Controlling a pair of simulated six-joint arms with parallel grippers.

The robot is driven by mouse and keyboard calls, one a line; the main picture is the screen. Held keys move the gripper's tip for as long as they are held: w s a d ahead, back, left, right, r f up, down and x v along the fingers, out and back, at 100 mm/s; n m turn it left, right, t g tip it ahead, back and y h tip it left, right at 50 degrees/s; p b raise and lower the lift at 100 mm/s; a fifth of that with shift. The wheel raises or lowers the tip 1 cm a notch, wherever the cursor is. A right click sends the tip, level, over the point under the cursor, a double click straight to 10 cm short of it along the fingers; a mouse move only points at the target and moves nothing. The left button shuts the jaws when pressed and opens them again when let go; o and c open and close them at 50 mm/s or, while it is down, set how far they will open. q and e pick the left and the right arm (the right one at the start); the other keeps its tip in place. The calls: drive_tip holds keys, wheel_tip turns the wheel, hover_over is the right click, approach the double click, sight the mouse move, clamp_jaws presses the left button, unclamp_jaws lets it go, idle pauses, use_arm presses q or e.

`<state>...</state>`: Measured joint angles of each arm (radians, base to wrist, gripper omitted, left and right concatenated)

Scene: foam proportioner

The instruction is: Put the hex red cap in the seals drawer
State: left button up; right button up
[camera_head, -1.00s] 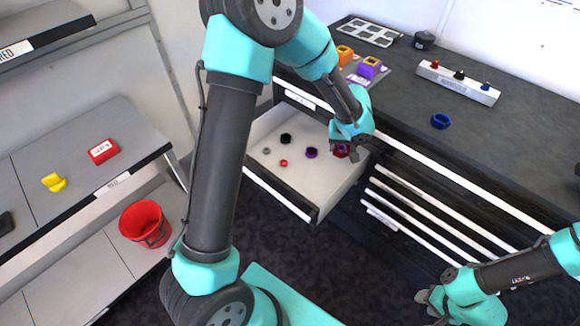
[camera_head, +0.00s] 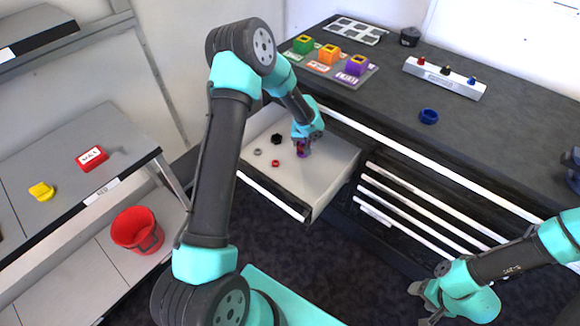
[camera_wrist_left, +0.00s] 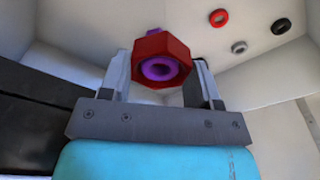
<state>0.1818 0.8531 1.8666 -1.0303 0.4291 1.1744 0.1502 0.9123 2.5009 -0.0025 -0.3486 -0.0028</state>
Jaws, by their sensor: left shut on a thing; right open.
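The hex red cap (camera_wrist_left: 160,47) is between the fingers of my left gripper (camera_wrist_left: 160,85), which is shut on it. In the left wrist view a purple ring shows through and behind the cap's opening. In the head view my left gripper (camera_head: 302,146) is inside the open drawer (camera_head: 325,190), low over its white floor, with the cap mostly hidden by the fingers. Whether the cap touches the floor or the purple ring I cannot tell. My right gripper (camera_head: 428,300) is open and empty at the lower right, away from the drawer.
The drawer holds a black ring (camera_head: 276,139), a grey ring (camera_head: 258,152) and a small red ring (camera_head: 276,163). A blue ring (camera_head: 429,116), a white peg rack (camera_head: 445,77) and coloured blocks (camera_head: 329,55) stand on the counter. A red bucket (camera_head: 138,231) is at left.

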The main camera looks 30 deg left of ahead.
use_arm(q)
hover_over(290, 165)
wheel_tip(290, 165, down, 6)
drive_tip(key=f, duration=0.1)
drive_tip(key=shift+s+d+r, duration=0.15)
drive_tip(key=shift+s+r, duration=0.1)
drive_tip(key=shift+f, duration=3.15)
drive_tip(key=shift+f, duration=1.85)
drive_tip(key=shift+f, duration=0.15)
drive_tip(key=o, duration=0.7)
